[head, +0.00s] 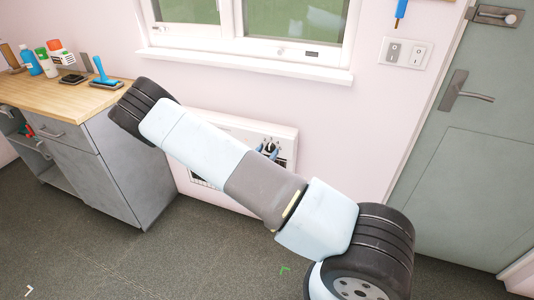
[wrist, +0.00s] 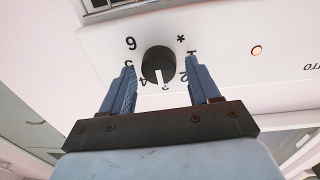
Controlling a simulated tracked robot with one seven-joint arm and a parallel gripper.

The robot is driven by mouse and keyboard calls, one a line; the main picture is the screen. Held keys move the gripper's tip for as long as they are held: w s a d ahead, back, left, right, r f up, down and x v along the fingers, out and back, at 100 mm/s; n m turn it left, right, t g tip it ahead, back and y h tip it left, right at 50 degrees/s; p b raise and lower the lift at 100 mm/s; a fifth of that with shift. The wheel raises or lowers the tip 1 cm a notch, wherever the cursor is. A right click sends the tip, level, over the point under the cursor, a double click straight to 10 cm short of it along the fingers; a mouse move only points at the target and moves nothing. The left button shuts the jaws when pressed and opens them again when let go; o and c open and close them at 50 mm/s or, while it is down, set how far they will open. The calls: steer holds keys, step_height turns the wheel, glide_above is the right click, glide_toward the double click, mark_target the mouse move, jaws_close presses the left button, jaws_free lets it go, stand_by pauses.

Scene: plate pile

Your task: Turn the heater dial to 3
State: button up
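The white wall heater (head: 288,135) hangs below the window and is partly covered by my arm in the head view. Its round black dial (wrist: 158,63) shows in the wrist view, with printed marks around it that appear upside down. The dial's white pointer line points downward in the picture, close to the 3 mark. I cannot tell whether it is exactly on 3. My gripper (wrist: 163,72) is open, with one blue finger on each side of the dial. Gaps show between the fingers and the dial. The fingers partly hide the marks near them.
A small orange light (wrist: 256,50) is on the heater panel, to the right of the dial. In the head view, a grey cabinet (head: 110,165) with a wooden top stands left of the heater. A green door (head: 470,140) is at the right.

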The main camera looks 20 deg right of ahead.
steer(key=shift+o, duration=0.3)
steer(key=shift+s, duration=0.1)
steer(key=v, duration=1.3)
steer(key=shift+s+a, duration=0.2)
steer(key=w+a+r+m+g+y, duration=0.1)
steer(key=w+a+r+g+y, duration=0.15)
steer(key=r+y, duration=0.2)
steer(key=w+a+r+g+y, duration=0.2)
steer(key=w+r+g+y, duration=0.15)
steer(key=r, duration=0.25)
steer(key=s+d+r+n+y, duration=0.1)
steer(key=s+r+n+y, duration=0.15)
steer(key=r, duration=0.55)
steer(key=s+r+n+y, duration=0.1)
steer(key=s+r+y, duration=0.15)
steer(key=r, duration=0.55)
steer(key=s+d+r+n+g+y, duration=0.1)
steer(key=s+d+r+n, duration=0.3)
steer(key=s+r, duration=0.75)
steer(key=s+d+r+h, duration=0.1)
steer(key=s+d+r, duration=0.1)
steer(key=s+d, duration=0.2)
steer(key=s+d+r+n+g+h, duration=0.1)
steer(key=s+d+r, duration=0.2)
steer(key=s, duration=0.8)
steer(key=shift+s+d+r, duration=0.25)
steer(key=shift+s+d, duration=0.1)
steer(key=shift+d, duration=0.85)
